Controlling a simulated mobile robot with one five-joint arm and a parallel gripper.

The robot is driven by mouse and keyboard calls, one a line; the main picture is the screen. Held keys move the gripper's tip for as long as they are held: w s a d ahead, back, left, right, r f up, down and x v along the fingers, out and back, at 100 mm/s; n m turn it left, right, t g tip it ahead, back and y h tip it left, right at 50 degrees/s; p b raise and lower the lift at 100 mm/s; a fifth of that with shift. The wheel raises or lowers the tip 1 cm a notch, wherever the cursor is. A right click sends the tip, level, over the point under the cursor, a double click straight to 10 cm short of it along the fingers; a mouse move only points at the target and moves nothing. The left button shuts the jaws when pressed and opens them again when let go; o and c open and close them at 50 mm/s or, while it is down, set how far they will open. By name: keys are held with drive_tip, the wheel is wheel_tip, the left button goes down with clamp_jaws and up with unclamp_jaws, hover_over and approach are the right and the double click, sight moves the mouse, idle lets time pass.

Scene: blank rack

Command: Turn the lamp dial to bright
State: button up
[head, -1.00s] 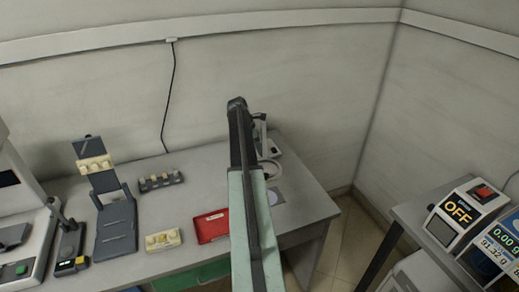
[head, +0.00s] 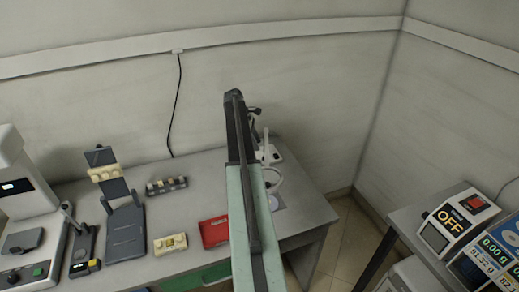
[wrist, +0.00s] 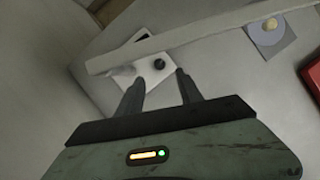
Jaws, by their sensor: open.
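A pale lamp bar (wrist: 170,42) crosses just beyond.
A red tray (head: 214,231), cream block (head: 170,244), small tube rack (head: 166,185) and dark stand (head: 125,232) stand on the grey bench left of my arm. A microscope-like device (head: 30,190) is far left. A second bench (head: 412,208) with displays is right.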

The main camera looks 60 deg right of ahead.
drive_tip(key=shift+m, duration=0.3)
drive_tip(key=b+x, duration=0.7)
drive_tip(key=x, duration=0.1)
drive_tip(key=shift+w, duration=0.1)
drive_tip(key=shift+r, duration=0.1)
clamp_jaws()
